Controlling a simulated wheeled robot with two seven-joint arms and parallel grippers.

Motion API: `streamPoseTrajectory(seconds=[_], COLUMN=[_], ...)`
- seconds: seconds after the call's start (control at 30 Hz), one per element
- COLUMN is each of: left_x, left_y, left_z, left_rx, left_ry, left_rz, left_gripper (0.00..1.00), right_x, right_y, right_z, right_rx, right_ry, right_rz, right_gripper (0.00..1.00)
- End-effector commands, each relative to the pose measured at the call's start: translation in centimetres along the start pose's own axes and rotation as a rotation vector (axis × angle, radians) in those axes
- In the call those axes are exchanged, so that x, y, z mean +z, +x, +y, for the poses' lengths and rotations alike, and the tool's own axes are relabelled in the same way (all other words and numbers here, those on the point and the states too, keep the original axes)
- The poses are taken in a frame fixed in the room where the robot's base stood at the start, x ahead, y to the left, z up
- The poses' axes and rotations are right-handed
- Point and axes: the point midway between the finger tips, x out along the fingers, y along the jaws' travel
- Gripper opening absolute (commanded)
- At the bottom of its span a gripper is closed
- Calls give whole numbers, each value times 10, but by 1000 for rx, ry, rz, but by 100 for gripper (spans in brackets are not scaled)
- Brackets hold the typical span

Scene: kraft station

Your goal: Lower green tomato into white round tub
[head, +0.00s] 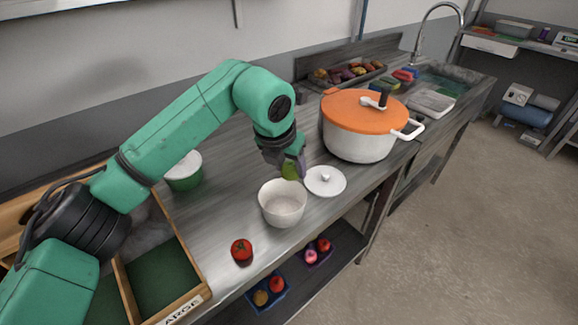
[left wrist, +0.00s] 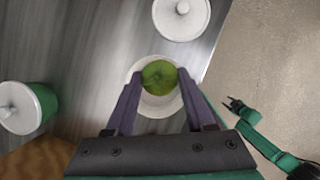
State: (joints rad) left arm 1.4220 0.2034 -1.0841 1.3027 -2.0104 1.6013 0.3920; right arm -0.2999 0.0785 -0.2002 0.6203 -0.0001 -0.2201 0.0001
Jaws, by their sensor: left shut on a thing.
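My left gripper (head: 290,162) is shut on the green tomato (head: 289,172) and holds it above the counter, near the back rim of the white round tub (head: 283,213). The tub stands open on the metal counter and looks empty in the head view. In the left wrist view the green tomato (left wrist: 160,75) sits between the two purple-grey fingertips (left wrist: 160,82). The tub (left wrist: 157,105) shows behind and below it, with the tomato covering part of the opening.
A white lid (head: 325,182) lies right of the tub, and a large pot with an orange lid (head: 361,108) stands behind it. A red tomato (head: 241,250) sits near the front edge. A green-and-white lidded tub (head: 184,172) stands at the left, by a wooden tray (head: 195,294).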

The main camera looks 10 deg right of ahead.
Motion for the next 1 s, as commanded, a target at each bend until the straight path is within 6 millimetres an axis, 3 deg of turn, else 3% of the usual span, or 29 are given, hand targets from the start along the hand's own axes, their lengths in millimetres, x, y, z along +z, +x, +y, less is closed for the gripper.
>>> streamPoseTrajectory(seconds=[0.27,1.0], left_x=[-1,-19], left_y=[3,46], left_z=[0,0], left_rx=[0,0], left_ry=[0,0], left_rz=[0,1], left_gripper=[1,1], right_x=[0,4], right_y=[2,41], right_z=[0,0], right_rx=[0,1], right_ry=[0,0], right_rz=[0,0], right_gripper=[50,50])
